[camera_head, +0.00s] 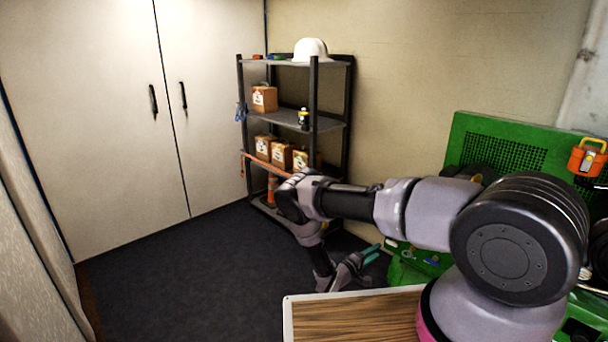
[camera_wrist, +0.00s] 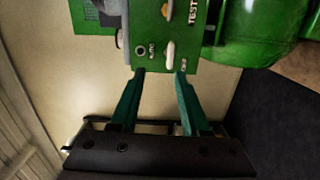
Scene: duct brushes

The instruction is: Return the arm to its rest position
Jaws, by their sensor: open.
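My arm stretches from the lower right of the head view toward the middle. My gripper (camera_head: 370,255) hangs low at its end, just beyond the wooden board, beside the green machine (camera_head: 512,142). In the wrist view, my gripper (camera_wrist: 160,76) has its two green fingers apart, with nothing between them. Beyond the fingertips is the green panel (camera_wrist: 200,50) of the machine, with a toggle switch, a round socket and the word TEST. I cannot tell how far the fingertips are from the panel.
The wooden board (camera_head: 350,318) with a pale rim lies in front, below my arm. A dark shelf rack (camera_head: 313,100) with boxes and a white helmet (camera_head: 310,49) stands behind my arm. White cabinet doors (camera_head: 110,110) are at left. The dark floor (camera_head: 190,285) at left is clear.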

